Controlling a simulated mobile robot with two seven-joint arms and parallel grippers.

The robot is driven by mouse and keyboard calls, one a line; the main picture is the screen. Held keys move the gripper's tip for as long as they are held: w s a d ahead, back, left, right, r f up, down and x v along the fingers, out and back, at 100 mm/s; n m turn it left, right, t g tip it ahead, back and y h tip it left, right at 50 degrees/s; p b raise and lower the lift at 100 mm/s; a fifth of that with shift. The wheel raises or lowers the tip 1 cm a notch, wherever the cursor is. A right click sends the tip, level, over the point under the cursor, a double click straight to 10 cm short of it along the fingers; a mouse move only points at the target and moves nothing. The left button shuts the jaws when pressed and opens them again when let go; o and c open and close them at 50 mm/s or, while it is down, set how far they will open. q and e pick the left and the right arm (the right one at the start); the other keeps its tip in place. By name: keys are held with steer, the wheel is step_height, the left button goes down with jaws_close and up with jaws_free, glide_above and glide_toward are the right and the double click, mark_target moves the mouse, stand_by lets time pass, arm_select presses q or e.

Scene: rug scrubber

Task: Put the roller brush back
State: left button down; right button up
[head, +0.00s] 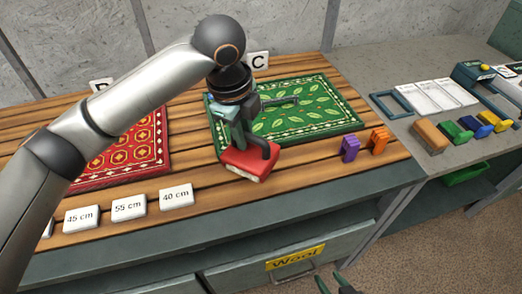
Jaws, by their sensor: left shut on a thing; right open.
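My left gripper (248,140) reaches in from the upper left and points down over the front left corner of the green leaf-patterned rug (320,112). It is shut on a red block-like brush (247,163) with a pale underside, at the rug's front edge. The fingers hide part of the brush, and I cannot tell whether it touches the table. No thing in view is clearly a roller. A thin dark bar (283,102) shows beside the gripper over the rug. My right gripper (331,283) is open and empty at the bottom edge, only its fingertips showing.
A red rug (135,150) lies left on the slatted table (225,200). Number cards (128,207) line the front. A purple clip (350,148) and orange clip (378,139) stand right. Several coloured brushes (457,132) sit on the grey bench (395,75). A "Wool" drawer (240,277) is below.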

mark_target(261, 153)
arm_select(q)
steer(key=w+d+f, duration=0.1)
steer(key=d+f, duration=0.1)
steer(key=f, duration=0.1)
steer(key=w+d+f, duration=0.1)
steer(key=f, duration=0.1)
steer(key=shift+w, duration=0.35)
step_height(261, 153, down, 4)
steer(key=shift+w+d+r, duration=0.1)
steer(key=shift+w+r, duration=0.05)
steer(key=shift+r, duration=0.05)
steer(key=shift+f, duration=0.15)
steer(key=shift+s+f+p, duration=0.25)
steer(key=shift+f+p, duration=0.05)
steer(key=shift+f, duration=0.25)
steer(key=c, duration=0.8)
jaws_free()
steer(key=shift+f, duration=0.1)
steer(key=shift+o, duration=0.2)
